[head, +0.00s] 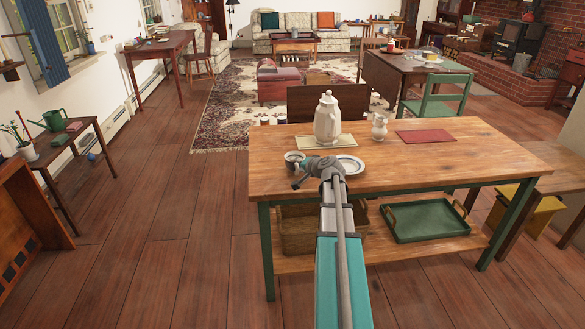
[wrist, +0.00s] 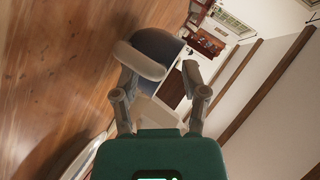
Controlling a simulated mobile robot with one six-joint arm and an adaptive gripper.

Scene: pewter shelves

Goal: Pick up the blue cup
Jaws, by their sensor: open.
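A small cup (head: 294,157) with a pale rim stands near the left end of the wooden table (head: 440,175). Its blue colour is hard to make out in the head view. In the wrist view a dark blue rounded shape, apparently this cup (wrist: 157,42), lies just ahead of the fingers and is partly hidden by the left one. My gripper (head: 299,173) is open, low over the table, right at the near side of the cup. In the wrist view my gripper (wrist: 167,68) has its fingers apart; I cannot tell whether either touches the cup.
A white plate (head: 349,165) with a blue rim lies close to the right of my gripper. A tall pale pot (head: 327,120) stands behind on a mat (head: 311,142). A small jug (head: 379,127) and red mat (head: 426,136) are farther right. The table's right half is mostly clear.

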